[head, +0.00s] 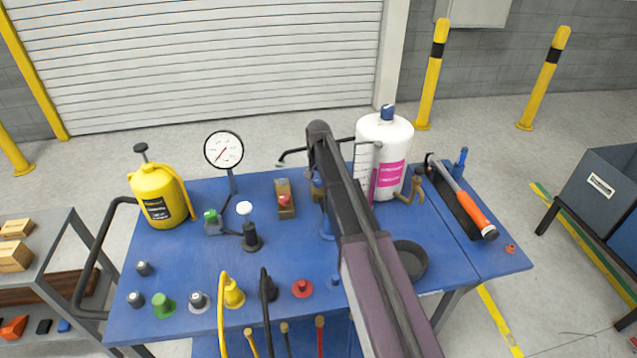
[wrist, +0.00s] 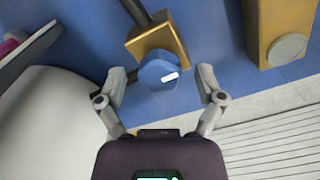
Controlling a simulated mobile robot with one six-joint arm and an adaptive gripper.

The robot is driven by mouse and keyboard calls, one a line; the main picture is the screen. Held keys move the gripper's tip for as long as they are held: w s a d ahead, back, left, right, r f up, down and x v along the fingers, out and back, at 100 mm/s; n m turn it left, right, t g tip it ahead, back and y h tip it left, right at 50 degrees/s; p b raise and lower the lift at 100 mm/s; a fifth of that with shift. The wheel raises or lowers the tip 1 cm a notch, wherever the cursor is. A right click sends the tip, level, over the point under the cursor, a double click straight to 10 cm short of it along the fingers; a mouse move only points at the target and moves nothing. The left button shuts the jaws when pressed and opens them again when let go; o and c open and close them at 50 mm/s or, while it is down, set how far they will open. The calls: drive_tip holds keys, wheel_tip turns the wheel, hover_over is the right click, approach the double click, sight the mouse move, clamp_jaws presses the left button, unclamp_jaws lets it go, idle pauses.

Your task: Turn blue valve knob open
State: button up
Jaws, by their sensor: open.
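The blue valve knob (wrist: 158,74) is faceted, with a white mark on its face. It sits on a brass valve body (wrist: 160,42) with a dark pipe running from it. My gripper (wrist: 161,80) is open, with one finger on each side of the knob in the wrist view. Gaps show between the fingertips and the knob, so neither finger appears to touch it; the depth is hard to judge. In the head view my arm covers most of the blue valve, and the fingers are mostly hidden.
A white tank (head: 385,145) stands close beside the valve and shows at the wrist view's lower left (wrist: 50,115). Another brass block (head: 284,205) stands to the valve's left. A gauge (head: 223,150), yellow can (head: 158,195) and several knobs occupy the blue table (head: 185,260).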

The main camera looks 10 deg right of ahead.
drive_tip(key=c, duration=1.1)
drive_tip(key=shift+c, duration=0.2)
drive_tip(key=shift+n, duration=0.5)
drive_tip(key=n, duration=0.2)
drive_tip(key=shift+n, duration=0.4)
drive_tip(key=n, duration=0.4)
drive_tip(key=shift+d+n, duration=0.1)
drive_tip(key=shift+n, duration=0.2)
drive_tip(key=n, duration=0.4)
drive_tip(key=shift+n, duration=0.3)
drive_tip(key=n, duration=0.5)
drive_tip(key=shift+d, duration=0.1)
